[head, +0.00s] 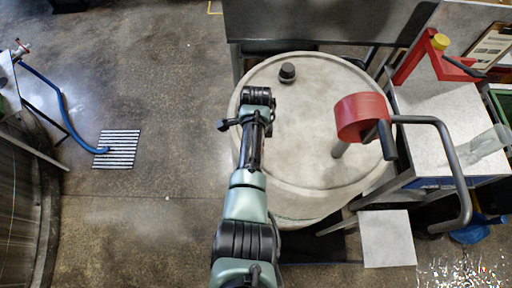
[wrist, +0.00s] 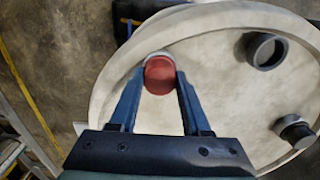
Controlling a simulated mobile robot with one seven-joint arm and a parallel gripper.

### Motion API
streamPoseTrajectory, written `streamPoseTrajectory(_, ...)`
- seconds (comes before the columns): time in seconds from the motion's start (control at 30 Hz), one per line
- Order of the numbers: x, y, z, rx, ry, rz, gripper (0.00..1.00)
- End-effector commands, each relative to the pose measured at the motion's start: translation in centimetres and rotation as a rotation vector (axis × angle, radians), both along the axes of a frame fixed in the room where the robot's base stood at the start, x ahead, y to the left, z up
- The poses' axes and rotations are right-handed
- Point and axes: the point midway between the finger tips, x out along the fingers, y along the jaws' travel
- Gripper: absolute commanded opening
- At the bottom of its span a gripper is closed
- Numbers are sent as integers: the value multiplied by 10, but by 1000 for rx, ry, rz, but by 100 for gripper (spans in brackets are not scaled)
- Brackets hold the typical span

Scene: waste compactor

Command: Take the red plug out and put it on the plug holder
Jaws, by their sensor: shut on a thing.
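In the wrist view the red plug (wrist: 159,75) is a round red cap between my two fingertips (wrist: 160,88). My gripper is shut on its sides. A pale rim shows just beyond the plug, and I cannot tell whether the plug is seated or lifted. The plug is over the pale round drum lid (wrist: 210,60), near its edge. In the head view my gripper (head: 258,97) is over the left part of the drum lid (head: 310,120), and the plug is hidden. A red stand (head: 410,58) with a yellow cap is on the right bench; I cannot tell whether it is the plug holder.
A black cap (head: 287,72) stands on the lid behind my gripper. A red cylinder (head: 362,117) on a grey pipe, with a bent dark handle, rises over the lid's right side. The grey bench (head: 445,115) is at the right. The floor left of the drum is mostly clear.

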Motion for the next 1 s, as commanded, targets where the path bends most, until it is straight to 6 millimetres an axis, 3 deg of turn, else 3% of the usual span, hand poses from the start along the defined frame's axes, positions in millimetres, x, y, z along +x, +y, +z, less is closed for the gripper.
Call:
streamPoseTrajectory(0.03,0,0,0,0,0,0,22)
streamPoseTrajectory(0.17,0,0,0,0,0,0,0)
streamPoseTrajectory(0.37,0,0,0,0,0,46,0)
streamPoseTrajectory(0.7,0,0,0,0,0,424,0)
streamPoseTrajectory(1.0,0,0,0,0,0,453,0)
